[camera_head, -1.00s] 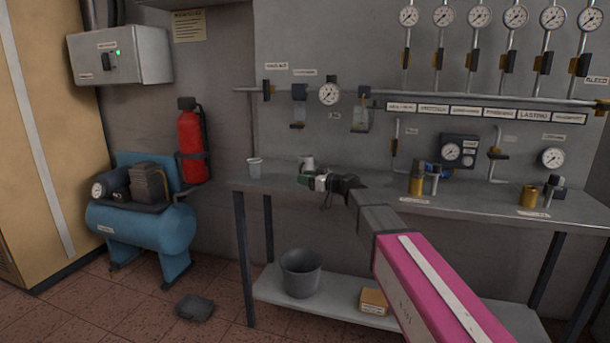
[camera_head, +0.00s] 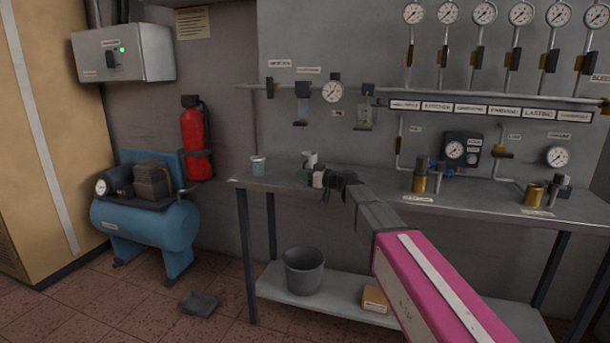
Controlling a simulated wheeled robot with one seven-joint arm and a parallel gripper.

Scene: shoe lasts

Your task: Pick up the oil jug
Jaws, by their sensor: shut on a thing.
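The oil jug appears to be the small pale grey vessel (camera_head: 309,158) at the back left of the steel bench. It is small and partly hidden behind my gripper (camera_head: 312,178). My gripper reaches in from the lower right and is shut at the jug's near side. The fingertips and their contact with the jug are too small to see clearly. I cannot tell whether the jug is touching the bench top.
A translucent cup (camera_head: 258,165) stands left of my gripper on the bench (camera_head: 380,193). Brass fittings (camera_head: 419,182) stand to the right. A pipe (camera_head: 350,91) with hanging units crosses the wall above. A bucket (camera_head: 304,270) and a box (camera_head: 375,299) rest on the lower shelf.

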